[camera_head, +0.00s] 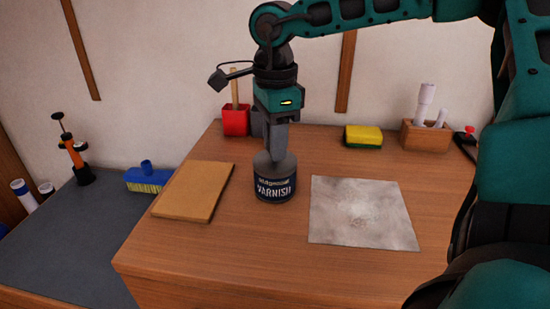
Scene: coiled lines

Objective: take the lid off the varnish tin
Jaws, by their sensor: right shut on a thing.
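The varnish tin (275,190) stands upright on the wooden table, a dark can with a "VARNISH" label. Its grey lid (262,166) is at the top of the tin, partly behind my gripper; I see no clear gap between lid and tin. My right gripper (274,158) points straight down over the tin and is shut on the lid. The exact contact of the fingertips is hard to make out. My left gripper is not in view.
A grey-white sheet (362,212) lies right of the tin, a tan board (195,191) to its left. Behind are a red cup (235,121), a yellow sponge (363,136) and a wooden holder (425,137). A blue brush (149,178) lies on the grey surface at left. The table's front is clear.

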